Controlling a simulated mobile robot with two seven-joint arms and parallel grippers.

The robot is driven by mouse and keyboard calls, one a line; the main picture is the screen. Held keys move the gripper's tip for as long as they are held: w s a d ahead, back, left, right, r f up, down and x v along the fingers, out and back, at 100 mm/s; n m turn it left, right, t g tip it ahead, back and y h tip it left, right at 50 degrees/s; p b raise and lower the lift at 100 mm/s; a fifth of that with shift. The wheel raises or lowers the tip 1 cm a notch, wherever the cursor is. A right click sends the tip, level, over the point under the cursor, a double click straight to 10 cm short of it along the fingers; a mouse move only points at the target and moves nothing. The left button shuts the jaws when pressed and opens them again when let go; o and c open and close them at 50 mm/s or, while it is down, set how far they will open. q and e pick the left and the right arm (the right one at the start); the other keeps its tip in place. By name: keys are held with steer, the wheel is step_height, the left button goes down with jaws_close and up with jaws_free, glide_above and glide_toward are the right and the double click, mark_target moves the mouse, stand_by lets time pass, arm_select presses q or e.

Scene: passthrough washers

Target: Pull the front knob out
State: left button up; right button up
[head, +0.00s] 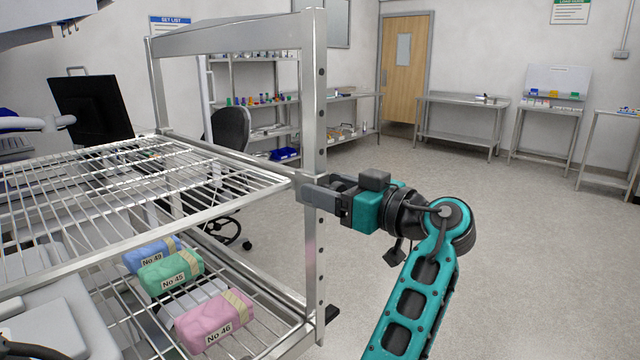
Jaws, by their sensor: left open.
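My left gripper (312,190) is at the front post (314,90) of the metal wire rack, level with its upper shelf (190,170). Its grey fingers point left and reach the post; it is open. The front knob cannot be made out; the fingers cover the spot where the shelf corner meets the post. I cannot tell whether the fingers are around a knob or touch the post. My right gripper is not in view.
Blue (150,254), green (170,272) and pink (214,320) labelled packs lie on the lower wire shelf. A dark office chair (231,130) stands behind the rack. Steel tables (462,103) line the back wall. The floor (520,250) on the right is clear.

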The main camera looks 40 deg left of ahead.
arm_select(q)
steer(key=shift+a, duration=0.2)
stand_by(0.4)
jaws_close()
stand_by(0.3)
